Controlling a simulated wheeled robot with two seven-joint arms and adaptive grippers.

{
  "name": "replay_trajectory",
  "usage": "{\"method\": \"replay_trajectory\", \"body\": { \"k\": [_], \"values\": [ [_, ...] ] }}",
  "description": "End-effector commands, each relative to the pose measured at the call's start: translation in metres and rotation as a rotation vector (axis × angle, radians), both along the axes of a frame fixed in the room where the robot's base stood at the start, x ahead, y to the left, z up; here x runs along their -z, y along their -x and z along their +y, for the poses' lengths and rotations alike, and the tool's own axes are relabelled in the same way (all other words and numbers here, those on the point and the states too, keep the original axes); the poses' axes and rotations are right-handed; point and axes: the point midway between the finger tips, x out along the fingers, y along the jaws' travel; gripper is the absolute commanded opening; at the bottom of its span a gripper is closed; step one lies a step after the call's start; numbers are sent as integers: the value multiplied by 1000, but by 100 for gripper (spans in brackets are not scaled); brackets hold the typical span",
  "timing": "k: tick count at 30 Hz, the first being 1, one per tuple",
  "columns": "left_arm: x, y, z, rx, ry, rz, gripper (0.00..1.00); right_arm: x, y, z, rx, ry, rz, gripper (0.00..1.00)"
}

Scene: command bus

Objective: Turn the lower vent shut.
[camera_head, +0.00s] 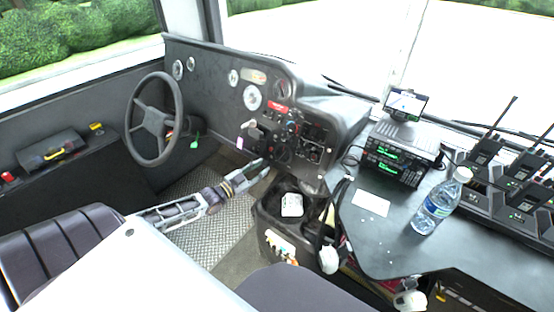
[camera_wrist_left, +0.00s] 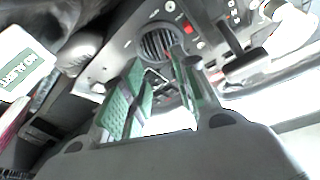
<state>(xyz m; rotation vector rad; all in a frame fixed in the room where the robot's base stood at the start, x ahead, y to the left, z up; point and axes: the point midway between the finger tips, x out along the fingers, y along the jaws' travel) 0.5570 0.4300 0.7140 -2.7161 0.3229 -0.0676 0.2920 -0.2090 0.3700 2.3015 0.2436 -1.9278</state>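A round dark vent with slats (camera_wrist_left: 158,42) shows on the panel in the left wrist view, just beyond my fingertips. In the head view a dark round shape low on the dashboard (camera_head: 283,154) looks like a vent, but it is too small to tell its slats. My left gripper (camera_head: 262,165) reaches in from the left, in front of the lower dashboard. In the left wrist view its two green-padded fingers (camera_wrist_left: 160,70) are apart with nothing held between them. They appear short of the vent. My right gripper is out of view.
The steering wheel (camera_head: 153,120) stands left of the arm. A dark bin (camera_head: 270,212) is below and right of the gripper. A desk (camera_head: 390,240) at the right holds a water bottle (camera_head: 440,203) and radios (camera_head: 487,150). Switches and a lever (camera_wrist_left: 245,65) sit near the vent.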

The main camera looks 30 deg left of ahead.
Motion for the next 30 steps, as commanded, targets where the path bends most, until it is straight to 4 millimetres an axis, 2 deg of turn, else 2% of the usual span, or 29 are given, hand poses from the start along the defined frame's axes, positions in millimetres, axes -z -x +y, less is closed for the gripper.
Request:
{"method": "replay_trajectory", "body": {
  "k": [7,18,30],
  "values": [
    [0,-17,-4,-1,0,0,29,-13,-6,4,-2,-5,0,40],
    [0,-40,-9,-1,1,0,29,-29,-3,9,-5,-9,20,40],
    [1,-65,-15,0,0,0,29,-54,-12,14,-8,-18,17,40]
  ]
}}
